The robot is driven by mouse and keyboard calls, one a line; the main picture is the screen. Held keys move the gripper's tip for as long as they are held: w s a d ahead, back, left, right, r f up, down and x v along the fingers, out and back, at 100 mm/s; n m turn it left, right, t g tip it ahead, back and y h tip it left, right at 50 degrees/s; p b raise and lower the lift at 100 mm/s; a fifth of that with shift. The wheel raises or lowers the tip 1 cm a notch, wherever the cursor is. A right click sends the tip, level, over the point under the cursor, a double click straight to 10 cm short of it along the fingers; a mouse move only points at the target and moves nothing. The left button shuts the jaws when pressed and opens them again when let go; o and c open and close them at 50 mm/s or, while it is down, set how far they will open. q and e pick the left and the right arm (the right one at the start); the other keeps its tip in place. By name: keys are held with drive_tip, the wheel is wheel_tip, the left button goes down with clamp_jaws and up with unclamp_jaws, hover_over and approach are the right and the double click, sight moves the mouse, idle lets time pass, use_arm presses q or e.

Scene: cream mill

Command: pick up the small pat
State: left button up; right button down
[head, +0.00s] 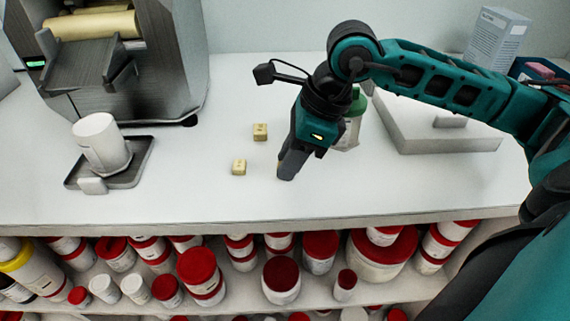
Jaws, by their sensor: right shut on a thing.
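Two small yellowish pats show on the white counter (215,205). One pat (260,132) lies farther back, and the other pat (239,167) lies nearer the front edge. Both are left of my right gripper (286,172) and apart from it. My right gripper points down close to the counter top, with its fingers together. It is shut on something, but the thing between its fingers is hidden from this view. My left gripper is out of the picture.
A grey machine with rollers (130,65) stands at the back left. A white cup (101,143) stands on a dark tray (139,158). A green-capped bottle (352,132) is right behind my gripper. A pale slab (430,137) lies right. Red-lidded jars (282,280) fill the shelf below.

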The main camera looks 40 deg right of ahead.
use_arm(q)
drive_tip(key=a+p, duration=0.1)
drive_tip(key=p, duration=0.1)
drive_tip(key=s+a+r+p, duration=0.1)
drive_tip(key=p, duration=0.1)
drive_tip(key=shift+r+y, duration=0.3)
use_arm(e)
wheel_tip(320, 180, up, 20)
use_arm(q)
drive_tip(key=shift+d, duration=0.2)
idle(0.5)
